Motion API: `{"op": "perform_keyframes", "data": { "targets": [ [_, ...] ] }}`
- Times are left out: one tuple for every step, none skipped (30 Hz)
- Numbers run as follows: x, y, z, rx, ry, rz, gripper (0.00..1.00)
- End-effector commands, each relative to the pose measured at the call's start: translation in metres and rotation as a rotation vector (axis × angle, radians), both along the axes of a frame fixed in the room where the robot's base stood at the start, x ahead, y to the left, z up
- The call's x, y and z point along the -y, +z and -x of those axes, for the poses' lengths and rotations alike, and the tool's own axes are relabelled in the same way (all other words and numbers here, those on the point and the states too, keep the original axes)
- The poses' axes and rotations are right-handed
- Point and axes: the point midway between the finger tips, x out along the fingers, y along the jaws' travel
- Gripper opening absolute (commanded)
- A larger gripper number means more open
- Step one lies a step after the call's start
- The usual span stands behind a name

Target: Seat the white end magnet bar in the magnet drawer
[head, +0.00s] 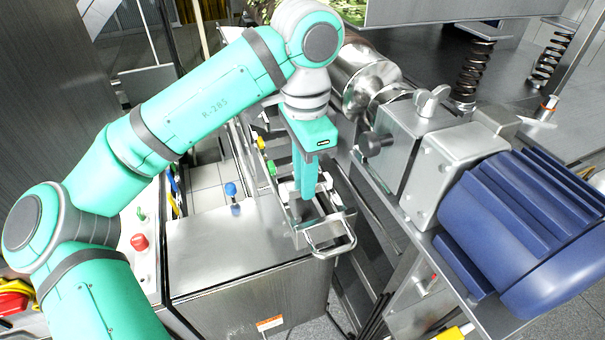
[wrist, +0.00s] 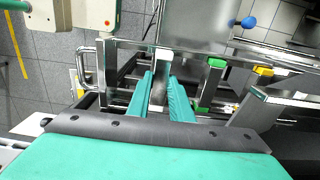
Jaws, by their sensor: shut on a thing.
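My gripper (head: 308,195) points down over the magnet drawer (head: 335,248), near its handle end. Its two teal fingers (wrist: 167,88) are shut on a steel bar (wrist: 161,62), which I take to be the white end magnet bar; its end looks pale in the wrist view. The bar lies between the drawer's rails. The fingers hide part of it, and I cannot tell whether it rests fully in its place. The drawer's looped handle (wrist: 86,68) shows at left in the wrist view. A green end bar (wrist: 216,63) and a yellow end bar (wrist: 263,71) lie farther along.
A red button (head: 139,241) is on the control panel at left.

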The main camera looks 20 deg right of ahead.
Motion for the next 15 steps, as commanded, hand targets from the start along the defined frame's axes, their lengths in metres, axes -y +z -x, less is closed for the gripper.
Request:
{"op": "perform_keyframes", "data": {
  "targets": [
    [0.0006,-0.0011,0.0004,0.000,-0.002,0.000,0.00],
    [0.0008,-0.0018,0.0005,-0.001,-0.002,0.000,0.00],
    [0.0009,-0.0027,0.0005,-0.001,-0.002,0.001,0.00],
    [0.0009,-0.0033,0.0005,-0.001,-0.002,0.001,0.00],
    [0.0007,-0.0040,0.0005,-0.001,-0.002,0.001,0.00],
    [0.0004,-0.0048,0.0004,-0.001,-0.001,0.001,0.00],
    [0.0001,-0.0054,0.0004,-0.001,-0.001,0.001,0.00],
    [-0.0003,-0.0060,0.0003,-0.001,0.000,0.001,0.00],
    [-0.0008,-0.0069,0.0001,-0.001,0.001,0.000,0.00],
    [-0.0011,-0.0075,0.0000,-0.001,0.002,0.000,0.00],
    [-0.0015,-0.0081,-0.0002,-0.001,0.003,0.000,0.00],
    [-0.0020,-0.0089,-0.0002,-0.001,0.003,0.000,0.00],
    [-0.0023,-0.0096,-0.0003,0.000,0.004,0.000,0.00],
    [-0.0025,-0.0092,-0.0005,0.000,0.004,0.000,0.26],
    [-0.0027,-0.0091,-0.0006,0.000,0.005,0.000,0.36]
  ]
}}
